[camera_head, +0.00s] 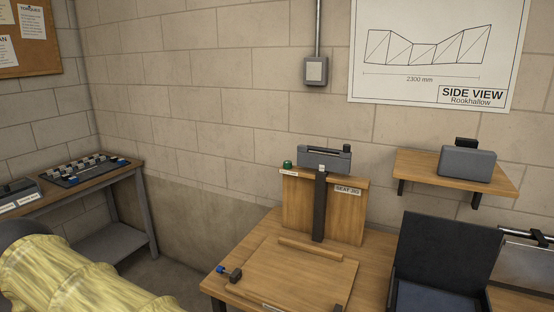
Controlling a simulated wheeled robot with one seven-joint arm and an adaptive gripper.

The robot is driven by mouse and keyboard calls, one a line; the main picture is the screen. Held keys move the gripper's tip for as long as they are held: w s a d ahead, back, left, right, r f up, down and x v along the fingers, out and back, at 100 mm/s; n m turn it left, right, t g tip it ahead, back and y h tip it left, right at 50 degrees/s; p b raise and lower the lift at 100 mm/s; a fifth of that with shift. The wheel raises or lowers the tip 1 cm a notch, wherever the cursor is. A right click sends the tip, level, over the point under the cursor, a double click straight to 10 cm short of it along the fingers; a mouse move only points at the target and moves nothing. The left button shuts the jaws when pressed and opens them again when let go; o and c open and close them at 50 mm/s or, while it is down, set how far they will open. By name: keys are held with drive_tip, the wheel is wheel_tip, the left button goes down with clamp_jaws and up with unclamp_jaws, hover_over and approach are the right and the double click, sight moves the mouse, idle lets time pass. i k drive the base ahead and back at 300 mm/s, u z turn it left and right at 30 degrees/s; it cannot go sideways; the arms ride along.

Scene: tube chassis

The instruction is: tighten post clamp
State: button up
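A wooden upright board (294,208) labelled "SEAT JIG" stands on the workbench. A dark vertical post (320,208) runs up its front. A grey clamp-like block (324,160) with a dark knob at its upper right end sits across the top of the post. I cannot tell from here whether it is tight or loose. A small green knob (287,164) is on the board's top left. My gripper is not in view. A yellow sleeved shape, probably part of my arm, fills the lower left corner.
The workbench (378,256) carries a wooden panel (300,278), a small blue-ended tool (230,273) and an open dark case (446,252). A wall shelf (415,171) with a grey box (467,164) juts out at right. A side bench (110,184) stands at left.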

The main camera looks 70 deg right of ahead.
sight(287, 164)
drive_tip(key=u, duration=0.05)
drive_tip(key=i, duration=2.25)
drive_tip(key=z, duration=2.1)
